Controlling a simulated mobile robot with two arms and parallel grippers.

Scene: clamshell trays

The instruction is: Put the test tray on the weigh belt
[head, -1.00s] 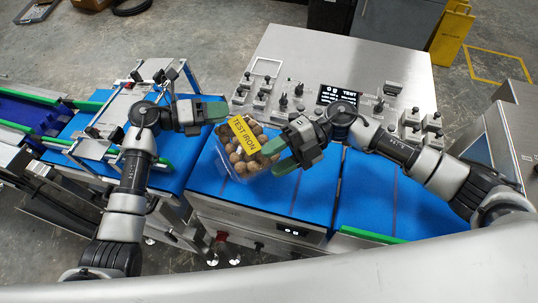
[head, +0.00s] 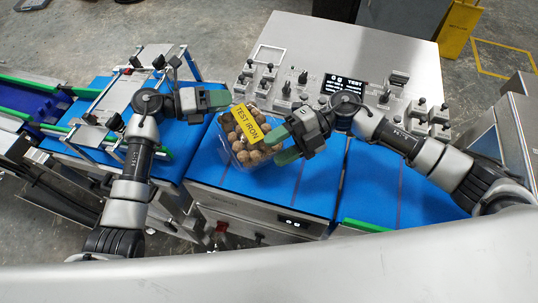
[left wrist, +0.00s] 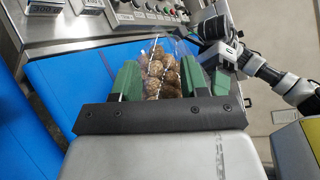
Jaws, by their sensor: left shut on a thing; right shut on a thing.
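The test tray (head: 247,122) is a clear clamshell full of brown round items, with a yellow "TEST IRON" label. My left gripper (head: 216,99) is shut on its left side and my right gripper (head: 286,141) is shut on its right side. The tray is tilted in the picture, over the left part of the blue weigh belt (head: 312,180); I cannot tell whether it touches. In the left wrist view the tray (left wrist: 160,62) sits between the green fingers of my left gripper (left wrist: 160,82).
A steel console (head: 380,45) with knobs and a display showing 0 g stands behind the belt. A blue infeed belt (head: 175,165) with a steel frame (head: 125,90) lies left. Another blue belt (head: 400,195) lies right. The weigh belt's right part is clear.

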